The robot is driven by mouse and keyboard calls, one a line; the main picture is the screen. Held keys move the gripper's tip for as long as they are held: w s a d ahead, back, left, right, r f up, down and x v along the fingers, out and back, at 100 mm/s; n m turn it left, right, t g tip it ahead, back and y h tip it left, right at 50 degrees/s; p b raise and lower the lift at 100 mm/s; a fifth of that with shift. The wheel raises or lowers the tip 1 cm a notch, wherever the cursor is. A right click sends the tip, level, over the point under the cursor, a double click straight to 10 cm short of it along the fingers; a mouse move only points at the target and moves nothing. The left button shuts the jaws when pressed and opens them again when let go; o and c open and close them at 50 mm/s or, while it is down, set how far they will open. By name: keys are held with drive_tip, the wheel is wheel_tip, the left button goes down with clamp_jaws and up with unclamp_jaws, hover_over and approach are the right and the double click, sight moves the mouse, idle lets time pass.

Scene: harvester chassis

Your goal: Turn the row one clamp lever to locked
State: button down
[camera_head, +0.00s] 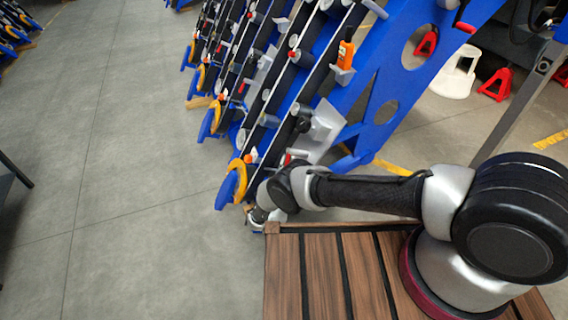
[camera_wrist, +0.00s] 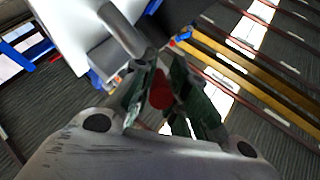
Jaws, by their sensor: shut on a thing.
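My gripper (camera_wrist: 162,85) shows in the wrist view with its two dark green fingers on either side of a round red piece (camera_wrist: 159,92), shut on it. The red piece looks like the knob of the clamp lever; the rest of the lever is hidden by the fingers, so its angle cannot be told. A grey cylinder (camera_wrist: 122,30) and a white plate stand just above and left of the fingers. In the head view my arm reaches left to the lower end of the nearest row, and the gripper is mostly hidden behind my wrist.
The blue harvester chassis (camera_head: 365,100) slopes up to the right with several parallel rows. The nearest yellow-and-blue row tip (camera_head: 236,184) is close to my wrist. Red stands (camera_head: 496,84) and a white stool (camera_head: 455,75) are at the back right.

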sight(287, 161)
drive_tip(key=shift+f, duration=0.1)
drive_tip(key=c, duration=1.4)
unclamp_jaws()
wheel_tip(287, 161, up, 10)
drive_tip(key=shift+r, duration=0.1)
